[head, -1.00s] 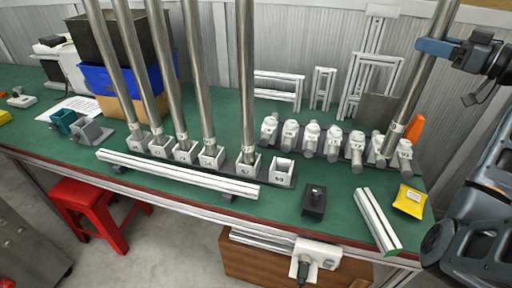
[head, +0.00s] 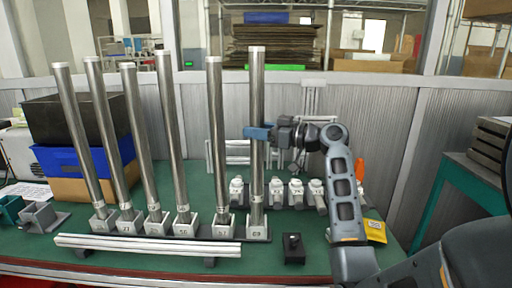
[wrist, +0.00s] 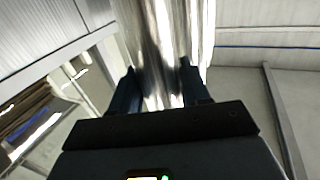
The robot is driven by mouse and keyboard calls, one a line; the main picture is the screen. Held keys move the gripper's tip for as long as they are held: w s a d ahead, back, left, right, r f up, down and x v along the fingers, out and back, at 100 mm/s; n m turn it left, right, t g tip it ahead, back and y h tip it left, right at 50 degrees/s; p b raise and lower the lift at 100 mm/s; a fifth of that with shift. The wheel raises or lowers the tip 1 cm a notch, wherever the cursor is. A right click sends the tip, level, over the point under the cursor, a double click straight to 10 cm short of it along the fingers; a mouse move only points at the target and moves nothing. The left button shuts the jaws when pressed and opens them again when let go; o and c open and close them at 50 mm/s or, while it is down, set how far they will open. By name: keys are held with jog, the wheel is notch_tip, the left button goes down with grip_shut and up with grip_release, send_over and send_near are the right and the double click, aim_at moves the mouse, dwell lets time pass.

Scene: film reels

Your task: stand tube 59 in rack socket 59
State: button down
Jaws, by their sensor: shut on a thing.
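Tube 59 (head: 257,100) is a tall, shiny steel cylinder with a pale top, and it looks upright. My gripper (head: 260,132) is shut on it at about mid-height, coming from the right. In the wrist view the tube (wrist: 165,55) passes between both jaws (wrist: 158,92). Rack socket 59 (head: 257,236) is the white block at the right end of the dark rack. The tube's lower end lines up with this socket and meets its top in the head view. How deep it sits inside, I cannot tell.
Several other steel tubes (head: 215,130) stand in the sockets to the left. White rails (head: 150,246) lie in front of the rack. A black block (head: 293,250) sits right of it. Behind are several short white fittings (head: 297,192). A yellow package (head: 375,230) lies at right.

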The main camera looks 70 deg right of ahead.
aim_at(257, 143)
jog(key=shift+w+f+b, duration=0.1)
jog(key=shift+f+b, duration=0.65)
jog(key=shift+f, duration=1.4)
jog(key=c, duration=0.5)
grip_release()
jog(key=shift+r, duration=0.2)
jog(key=s+b, duration=0.2)
jog(key=s, duration=1)
jog(key=shift+f+b, duration=0.1)
jog(key=shift+b, duration=0.2)
